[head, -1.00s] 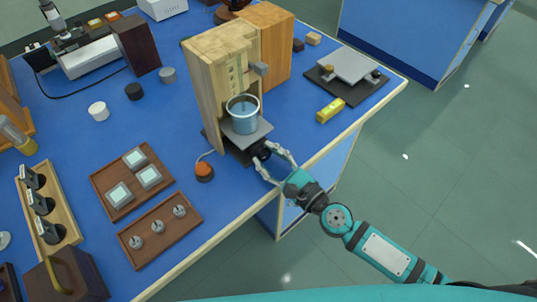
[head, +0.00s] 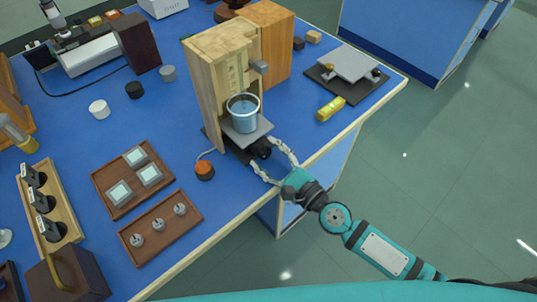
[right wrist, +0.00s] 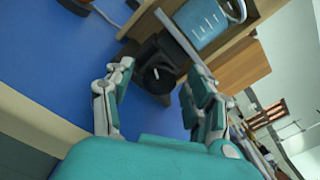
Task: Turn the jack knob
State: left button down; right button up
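The black jack knob (head: 263,150), with a white mark on its face in the right wrist view (right wrist: 158,79), sticks out from the front of the lab jack. The jack's grey plate (head: 240,137) carries a blue beaker (head: 243,117) and stands at the foot of a wooden housing (head: 204,95). My right gripper (head: 268,156) is at the bench edge, facing the knob. Its fingers are spread on either side of the knob, with gaps visible in the right wrist view (right wrist: 155,85). My left gripper is not in view.
An orange-topped button (head: 205,170) on a cable sits left of the jack. Two brown trays (head: 160,232) lie further left. A yellow box (head: 330,109) and a black-based balance-like device (head: 335,88) stand to the right. Bare blue bench lies between jack and yellow box.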

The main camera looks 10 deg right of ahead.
jog(key=shift+s+d, duration=0.2)
jog(key=shift+s, duration=0.05)
jog(key=v, duration=1.1)
jog(key=shift+s, duration=0.2)
